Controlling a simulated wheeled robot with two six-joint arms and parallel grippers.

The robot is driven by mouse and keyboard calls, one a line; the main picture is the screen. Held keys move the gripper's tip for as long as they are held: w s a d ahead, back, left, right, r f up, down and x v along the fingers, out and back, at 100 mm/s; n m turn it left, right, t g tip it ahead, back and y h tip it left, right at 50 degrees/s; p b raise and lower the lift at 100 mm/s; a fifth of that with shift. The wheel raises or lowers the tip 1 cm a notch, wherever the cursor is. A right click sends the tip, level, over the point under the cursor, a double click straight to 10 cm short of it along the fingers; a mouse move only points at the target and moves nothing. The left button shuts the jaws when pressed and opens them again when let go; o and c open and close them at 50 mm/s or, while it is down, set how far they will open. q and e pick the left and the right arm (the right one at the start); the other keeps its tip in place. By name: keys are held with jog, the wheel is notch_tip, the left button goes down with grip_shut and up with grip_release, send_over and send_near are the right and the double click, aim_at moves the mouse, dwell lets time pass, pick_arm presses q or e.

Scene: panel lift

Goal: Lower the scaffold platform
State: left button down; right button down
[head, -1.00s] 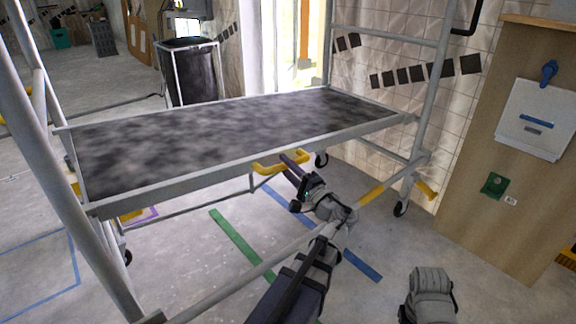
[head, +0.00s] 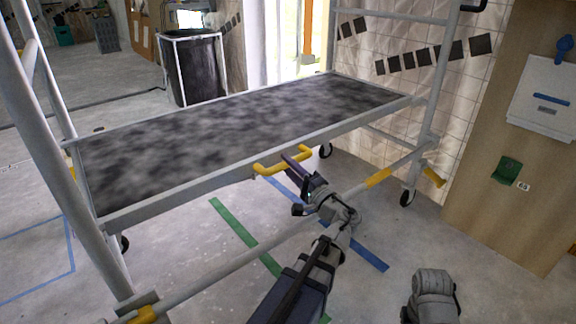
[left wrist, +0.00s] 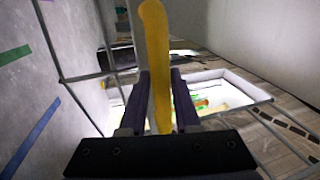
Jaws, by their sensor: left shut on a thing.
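The scaffold platform (head: 240,125) is a dark, mottled deck with a grey rim, held between the tubular end frames of the scaffold (head: 440,90). A yellow handle (head: 265,169) sticks out from the middle of its near edge. My left gripper (head: 297,162) is shut on this handle. In the left wrist view the yellow handle (left wrist: 155,50) runs between the two dark fingers (left wrist: 158,105). Only a grey part of my right arm shows at the lower right of the head view; its gripper is out of sight.
A black bin (head: 195,70) stands behind. A wooden panel (head: 480,200) is at the right. Taped floor lies open around the scaffold.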

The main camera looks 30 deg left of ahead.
pick_arm(q)
jog(key=shift+s+f, duration=0.1)
jog(key=shift+f, duration=0.4)
jog(key=c, duration=0.8)
grip_release()
jog(key=shift+f, duration=0.1)
jog(key=shift+c, duration=0.2)
jog(key=shift+o, duration=0.8)
jog(key=shift+a, duration=0.1)
jog(key=b+v, duration=0.1)
jog(key=v, duration=0.6)
jog(key=shift+d, duration=0.4)
